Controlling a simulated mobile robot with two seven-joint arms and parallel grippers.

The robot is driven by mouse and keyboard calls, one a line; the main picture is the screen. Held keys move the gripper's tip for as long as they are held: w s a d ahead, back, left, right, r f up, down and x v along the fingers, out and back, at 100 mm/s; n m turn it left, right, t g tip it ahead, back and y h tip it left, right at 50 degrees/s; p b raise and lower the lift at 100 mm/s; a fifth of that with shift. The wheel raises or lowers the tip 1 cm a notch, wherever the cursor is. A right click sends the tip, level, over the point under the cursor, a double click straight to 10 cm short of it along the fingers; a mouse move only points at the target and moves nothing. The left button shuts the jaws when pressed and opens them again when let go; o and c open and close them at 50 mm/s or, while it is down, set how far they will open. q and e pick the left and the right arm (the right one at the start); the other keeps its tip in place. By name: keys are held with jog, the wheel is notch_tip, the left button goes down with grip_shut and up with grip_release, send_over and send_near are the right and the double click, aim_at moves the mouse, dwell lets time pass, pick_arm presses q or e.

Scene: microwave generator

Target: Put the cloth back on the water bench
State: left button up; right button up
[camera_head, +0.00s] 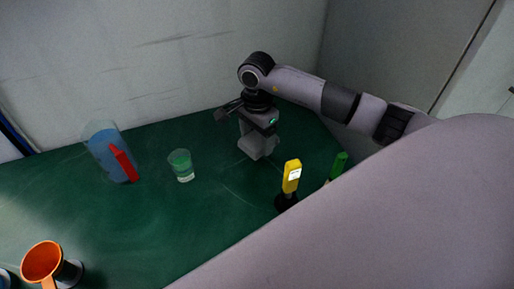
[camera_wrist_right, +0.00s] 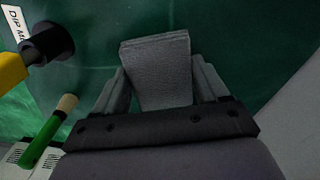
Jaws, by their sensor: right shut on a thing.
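The cloth looks like a grey folded piece (camera_wrist_right: 158,72) between the two fingers of my right gripper (camera_wrist_right: 160,88) in the right wrist view. In the head view my right gripper (camera_head: 259,142) points down over the back right of the green bench top (camera_head: 225,225). It is shut on the cloth, whose grey end shows low at the fingers. I cannot tell whether the cloth touches the bench. My left gripper is not in view.
The bench middle is clear.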

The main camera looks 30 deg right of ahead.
aim_at(257, 149)
jog(key=shift+f, duration=2.35)
jog(key=shift+f, duration=0.2)
jog(key=o, duration=0.9)
jog(key=shift+o, duration=0.2)
jog(key=shift+r, duration=0.1)
notch_tip(257, 149, up, 12)
jog(key=shift+r+b, duration=0.15)
jog(key=shift+b, duration=0.2)
jog(key=shift+s, duration=0.1)
